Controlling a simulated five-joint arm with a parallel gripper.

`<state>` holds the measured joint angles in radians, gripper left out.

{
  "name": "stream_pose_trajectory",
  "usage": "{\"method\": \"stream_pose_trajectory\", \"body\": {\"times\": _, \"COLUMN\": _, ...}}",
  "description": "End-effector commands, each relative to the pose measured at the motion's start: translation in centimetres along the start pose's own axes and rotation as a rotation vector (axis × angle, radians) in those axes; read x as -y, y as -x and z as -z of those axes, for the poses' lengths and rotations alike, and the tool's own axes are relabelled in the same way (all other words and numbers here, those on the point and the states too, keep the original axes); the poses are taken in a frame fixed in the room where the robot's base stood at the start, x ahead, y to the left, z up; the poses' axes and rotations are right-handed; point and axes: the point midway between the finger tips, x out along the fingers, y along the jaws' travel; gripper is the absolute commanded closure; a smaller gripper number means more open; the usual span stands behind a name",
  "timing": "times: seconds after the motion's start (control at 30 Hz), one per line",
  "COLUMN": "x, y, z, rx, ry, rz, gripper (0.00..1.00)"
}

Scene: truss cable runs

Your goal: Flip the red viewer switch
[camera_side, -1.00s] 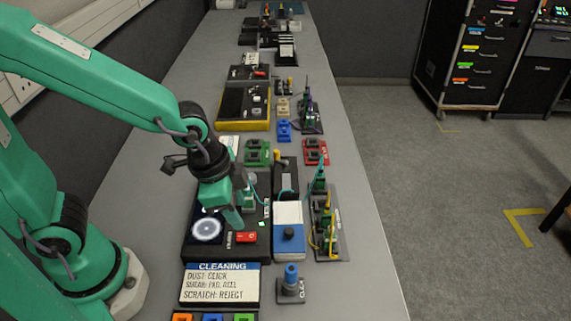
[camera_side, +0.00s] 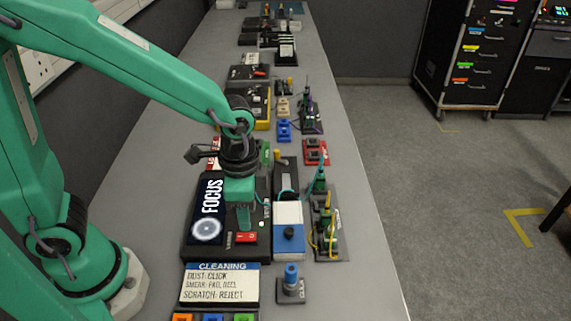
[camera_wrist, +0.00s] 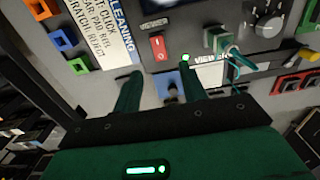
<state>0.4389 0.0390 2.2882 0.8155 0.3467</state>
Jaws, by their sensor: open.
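The red viewer switch (camera_side: 245,237) is a small red rocker on the dark viewer panel (camera_side: 215,252), right of the round lit display. In the wrist view the switch (camera_wrist: 158,48) shows whole, with a white mark on it, beside the word VIEWER. My gripper (camera_side: 243,222) points down just behind the switch in the side view. In the wrist view my gripper (camera_wrist: 160,76) is open, its two green fingers apart and empty, with the switch ahead of the gap between them. I cannot tell the exact height of the fingertips over the panel.
The viewer screen (camera_side: 207,200) reads FOCUS. A lit green lamp (camera_wrist: 185,57) is close to the right fingertip in the wrist view. A blue and white box (camera_side: 288,238) stands right of the panel, with a cable stand beyond. The CLEANING sign (camera_side: 220,285) lies in front.

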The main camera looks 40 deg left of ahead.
Motion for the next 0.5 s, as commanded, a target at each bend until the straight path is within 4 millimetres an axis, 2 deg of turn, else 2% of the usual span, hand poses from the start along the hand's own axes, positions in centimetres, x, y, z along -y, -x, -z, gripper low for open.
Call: {"method": "stream_pose_trajectory", "body": {"times": 0.5, "x": 0.0, "y": -5.5, "z": -0.1, "rx": 0.002, "ry": 0.000, "rz": -0.001, "gripper": 0.58}}
